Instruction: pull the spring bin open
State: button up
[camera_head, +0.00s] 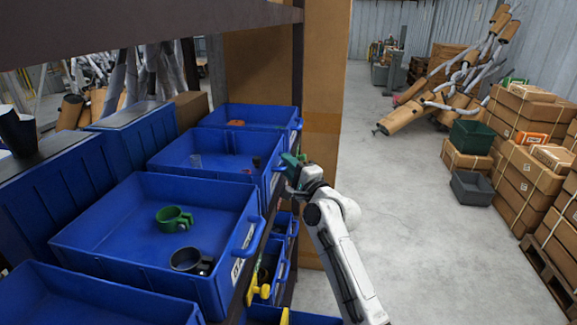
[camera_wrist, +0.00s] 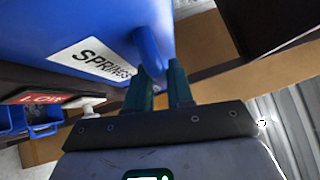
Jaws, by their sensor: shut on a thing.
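The spring bin is a blue bin with a white label reading "SPRINGS" (camera_wrist: 93,61) in the wrist view. Its blue handle (camera_wrist: 151,48) stands out from the front face, between the green fingertips of my gripper (camera_wrist: 162,80). My gripper is shut on this handle. In the head view my gripper (camera_head: 293,165) is at the front of a blue bin (camera_head: 210,138) on the shelf. That bin holds a few small parts. Its handle is largely hidden behind my gripper there.
A nearer blue bin (camera_head: 110,215) holds a green clamp (camera_head: 174,218) and a dark clamp (camera_head: 188,261). A dark shelf post (camera_head: 298,70) stands behind my gripper. The concrete floor (camera_head: 400,190) to the right is clear, with stacked cartons (camera_head: 530,110) beyond.

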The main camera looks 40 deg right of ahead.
grip_shut()
jog(key=shift+s+d+f, duration=0.1)
jog(key=s+d+b, duration=0.5)
jog(key=s+d, duration=0.9)
jog(key=s, duration=0.4)
jog(key=o, duration=0.6)
grip_release()
jog(key=s, duration=0.3)
jog(key=s+a+f+b, duration=0.1)
jog(key=s, duration=0.3)
jog(key=s+b, duration=0.1)
jog(key=s, duration=0.2)
jog(key=shift+s+a+f, duration=0.2)
jog(key=shift+s+a, duration=0.05)
